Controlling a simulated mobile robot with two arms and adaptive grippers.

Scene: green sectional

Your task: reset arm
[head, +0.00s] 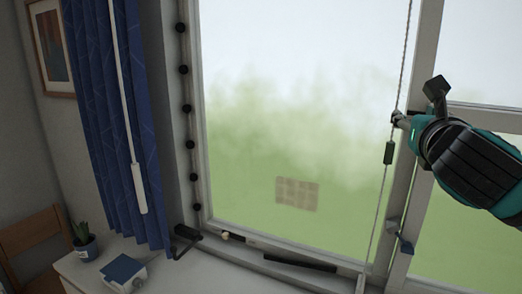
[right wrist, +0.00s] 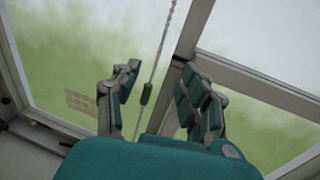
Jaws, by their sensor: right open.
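My right gripper (head: 400,120) reaches in from the right in the head view, in front of the window frame. In the right wrist view the right gripper (right wrist: 158,85) has its two fingers spread apart with nothing clamped between them. A thin beaded cord (head: 402,70) with a dark toggle (head: 388,153) hangs close to the fingertips. In the right wrist view the cord (right wrist: 165,35) and its toggle (right wrist: 146,93) appear in the gap between the fingers. I cannot tell whether a finger touches the cord. My left gripper is not in view.
The window frame (head: 410,180) stands right behind the gripper, with a blue-grey latch (head: 404,245) lower down. A dark handle bar (head: 300,263) lies along the sill. At left are a blue curtain (head: 115,120), a white wand (head: 138,188), a potted plant (head: 85,245) and a blue-topped box (head: 123,270).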

